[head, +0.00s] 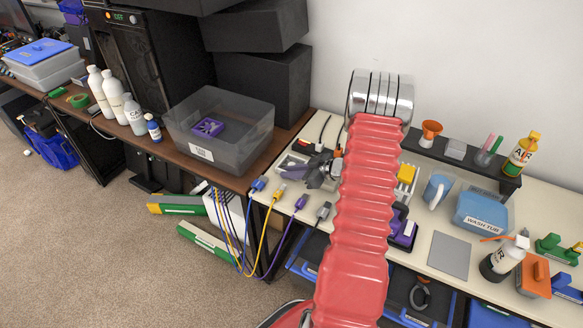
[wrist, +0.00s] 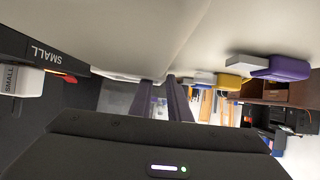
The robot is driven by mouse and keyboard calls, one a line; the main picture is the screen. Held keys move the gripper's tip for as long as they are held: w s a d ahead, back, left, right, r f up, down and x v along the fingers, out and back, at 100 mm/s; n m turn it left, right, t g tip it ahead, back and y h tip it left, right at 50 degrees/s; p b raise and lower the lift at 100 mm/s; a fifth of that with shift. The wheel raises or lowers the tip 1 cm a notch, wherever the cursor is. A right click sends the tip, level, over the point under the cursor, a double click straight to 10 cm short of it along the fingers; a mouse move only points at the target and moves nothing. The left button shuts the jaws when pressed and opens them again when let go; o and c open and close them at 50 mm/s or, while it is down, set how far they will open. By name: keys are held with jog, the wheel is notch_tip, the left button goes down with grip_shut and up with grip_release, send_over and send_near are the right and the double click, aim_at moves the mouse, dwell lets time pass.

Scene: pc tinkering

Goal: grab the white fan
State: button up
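I cannot make out a white fan for certain in either view. A purple fan-like part (head: 208,127) lies in the clear grey bin (head: 247,142) on the brown desk. A grey and purple framed part (head: 292,165) lies on the light bench, just left of my gripper; I cannot tell what it is. My gripper (head: 318,176) is low over the bench's left end, partly hidden by my red arm. In the wrist view my two dark fingers (wrist: 163,103) stand apart with a gap between them, and nothing clearly held.
Cable plugs in blue, yellow (head: 279,191), purple (head: 300,203) and grey lie along the bench's front edge. A mug (head: 437,190), a blue wash tub (head: 482,211) and bottles stand to the right. White bottles (head: 113,95) stand on the desk.

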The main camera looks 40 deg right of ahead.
jog(key=shift+c, duration=0.6)
grip_shut()
jog(key=shift+r, duration=0.2)
notch_tip(320, 180, up, 10)
jog(key=shift+f, duration=0.15)
dwell(0.7)
